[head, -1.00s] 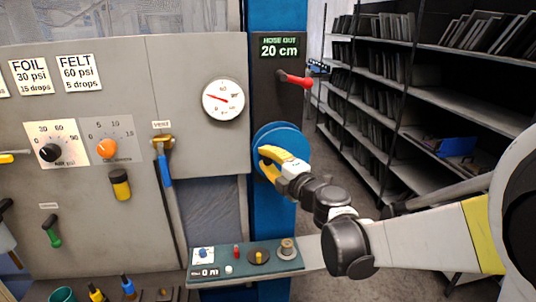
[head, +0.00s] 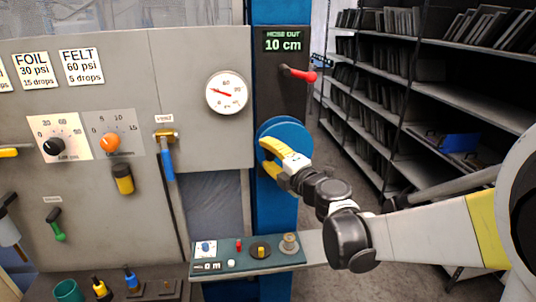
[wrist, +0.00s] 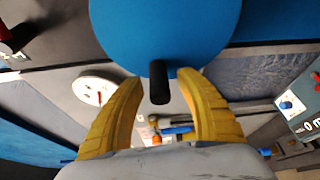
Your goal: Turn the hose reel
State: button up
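The hose reel is a blue disc (head: 297,132) on the blue post, and it fills the top of the wrist view (wrist: 165,30). A black crank handle (wrist: 158,82) sticks out from the disc towards my wrist camera. My gripper (head: 264,155) is at the reel's left part. In the wrist view its two yellow fingers (wrist: 161,80) are spread on either side of the handle, with a visible gap on each side. In the head view the handle is hidden behind the fingers. The display (head: 283,40) above reads "HOSE OUT 10 cm".
A red lever (head: 301,75) sits above the reel. A teal control box (head: 215,265) stands out below it. A blue-handled vent lever (head: 167,160) and a gauge (head: 226,93) are on the grey panel to the left. Shelves (head: 440,100) stand behind on the right.

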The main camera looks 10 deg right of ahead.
jog(key=v, duration=1.2)
jog(key=w+a+m+h+p, duration=0.1)
jog(key=w+m+h, duration=0.1)
jog(key=m, duration=0.5)
jog(key=w+a+m+t+h+p, duration=0.1)
jog(key=w+m+h, duration=0.1)
jog(key=w+m, duration=0.3)
jog(key=w+a+m+h, duration=0.2)
jog(key=w+m, duration=0.2)
jog(key=m, duration=0.6)
jog(key=shift+w+f+t+h+p, duration=0.1)
jog(key=shift+f+t+h+p, duration=0.05)
jog(key=shift+t+h+p, duration=0.2)
